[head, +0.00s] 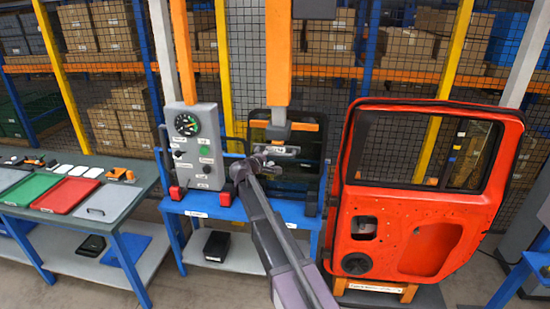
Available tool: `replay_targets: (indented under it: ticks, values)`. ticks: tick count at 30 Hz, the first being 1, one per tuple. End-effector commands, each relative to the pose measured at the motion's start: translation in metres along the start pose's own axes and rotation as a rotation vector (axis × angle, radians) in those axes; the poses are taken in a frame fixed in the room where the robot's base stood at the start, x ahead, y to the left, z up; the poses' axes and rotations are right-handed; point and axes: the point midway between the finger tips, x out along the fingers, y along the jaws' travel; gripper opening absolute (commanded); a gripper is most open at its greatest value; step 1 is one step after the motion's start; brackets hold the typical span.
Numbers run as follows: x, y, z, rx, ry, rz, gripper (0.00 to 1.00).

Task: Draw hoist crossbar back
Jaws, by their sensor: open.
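The hoist's orange vertical post (278,55) comes down in the middle of the head view to a grey block. An orange crossbar (305,127) sticks out on both sides at its lower end, in front of a black frame. My gripper (284,151) is open, just below the crossbar and close to the block's lower end. My arm comes up from the bottom of the view and covers part of the blue stand. I cannot tell whether the fingers touch anything.
A grey control box (196,150) with a gauge stands left of my arm on the blue stand (205,205). A red door (415,225) stands at right on a wooden support. A bench with trays (65,194) is at left. Mesh fencing and box racks are behind.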

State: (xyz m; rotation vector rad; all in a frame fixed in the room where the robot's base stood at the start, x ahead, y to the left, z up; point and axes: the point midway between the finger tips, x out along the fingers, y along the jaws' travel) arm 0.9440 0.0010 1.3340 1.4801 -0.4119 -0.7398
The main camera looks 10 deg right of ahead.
Motion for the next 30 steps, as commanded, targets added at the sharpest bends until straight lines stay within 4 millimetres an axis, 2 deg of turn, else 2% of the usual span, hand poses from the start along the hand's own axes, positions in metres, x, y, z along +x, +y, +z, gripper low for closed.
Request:
replay_targets:
  ticks: [3,9,21,22,23,28,30]
  values:
    - [0.018,-0.001,-0.001,0.0,-0.002,0.0,0.62]
    - [0.032,0.0,0.0,0.0,-0.001,0.0,0.62]
    - [0.036,0.0,0.001,0.0,-0.001,0.0,0.62]
    - [0.036,0.0,0.001,0.0,-0.001,0.0,0.59]
    - [0.036,0.0,0.001,0.0,-0.001,0.0,0.5]
    - [0.036,0.0,0.001,0.0,-0.001,0.0,0.0]
    - [0.036,0.0,0.001,0.0,-0.001,0.0,0.0]
